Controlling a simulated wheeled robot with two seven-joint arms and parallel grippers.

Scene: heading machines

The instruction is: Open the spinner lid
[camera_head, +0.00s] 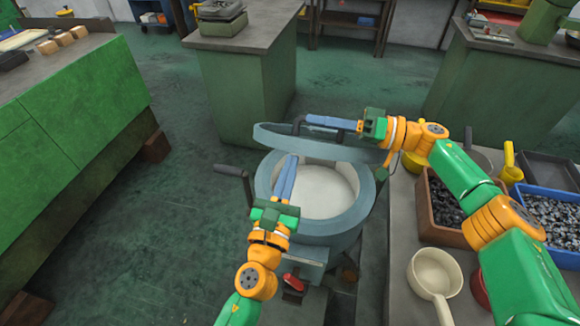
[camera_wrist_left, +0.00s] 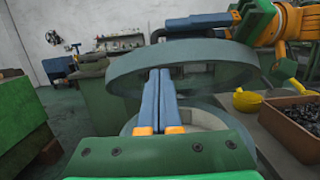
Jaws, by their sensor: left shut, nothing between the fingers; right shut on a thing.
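The spinner is a round blue-grey drum (camera_head: 262,185) with a pale inside. Its lid (camera_head: 272,140) is raised and tilted above the rim, leaving a wide gap towards me; it also shows in the left wrist view (camera_wrist_left: 185,72). My right gripper (camera_head: 309,119) is shut on the dark lid handle (camera_head: 298,126) on top of the lid. My left gripper (camera_head: 291,159) is shut and empty, its blue fingers over the drum opening and pointing at the lid's underside. Whether its fingertips touch the lid I cannot tell.
A crank arm (camera_head: 232,171) sticks out left of the drum. On the right, a grey bench (camera_head: 402,240) holds a brown box of dark pieces (camera_head: 426,215), a blue crate (camera_head: 522,186) and a cream pan (camera_head: 436,270). Green floor lies open on the left.

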